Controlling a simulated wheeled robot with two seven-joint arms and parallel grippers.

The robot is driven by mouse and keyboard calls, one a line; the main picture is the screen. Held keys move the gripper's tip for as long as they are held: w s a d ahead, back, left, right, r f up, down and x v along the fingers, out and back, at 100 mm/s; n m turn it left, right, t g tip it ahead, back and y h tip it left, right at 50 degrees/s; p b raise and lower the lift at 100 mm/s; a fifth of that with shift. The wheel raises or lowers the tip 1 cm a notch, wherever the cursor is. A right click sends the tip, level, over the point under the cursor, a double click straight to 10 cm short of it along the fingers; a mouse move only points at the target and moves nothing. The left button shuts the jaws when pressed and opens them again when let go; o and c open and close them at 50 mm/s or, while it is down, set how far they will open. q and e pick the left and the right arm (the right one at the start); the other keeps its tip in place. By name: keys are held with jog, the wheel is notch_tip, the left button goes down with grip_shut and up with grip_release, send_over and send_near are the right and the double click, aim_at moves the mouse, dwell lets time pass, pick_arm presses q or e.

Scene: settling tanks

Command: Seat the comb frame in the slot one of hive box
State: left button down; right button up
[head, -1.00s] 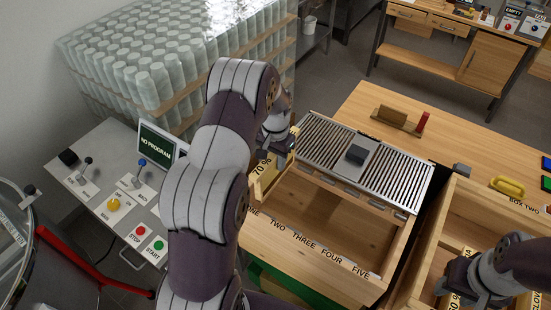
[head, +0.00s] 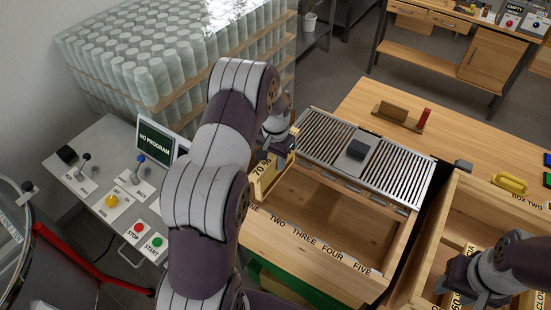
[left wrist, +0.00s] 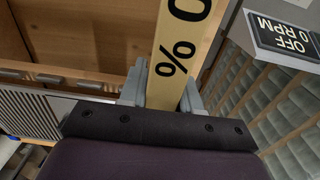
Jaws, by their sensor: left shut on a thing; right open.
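The comb frame (head: 263,179), a pale yellow frame marked 70 %, is held at the left end of the hive box (head: 322,238), near the label ONE. My left gripper (left wrist: 162,92) is shut on its marked top bar, with one finger on each side. I cannot tell how deep the frame sits in slot one.
A slatted metal grid (head: 385,168) covers the back of the hive box. A wooden block with a red handle (head: 400,116) and a yellow handle (head: 510,184) are nearby. A control desk (head: 110,205) and stacked jars (head: 175,55) stand left. The box's middle is empty.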

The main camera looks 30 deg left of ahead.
aim_at(276, 168)
pick_arm(q)
notch_tip(276, 168, down, 13)
jog(key=b, duration=0.8)
jog(key=shift+b, duration=0.4)
dwell(3.6)
jog(key=c, duration=0.7)
grip_release()
jog(key=shift+r, duration=0.15)
notch_tip(276, 168, up, 9)
jog(key=b, duration=0.3)
jog(key=shift+r, duration=1.85)
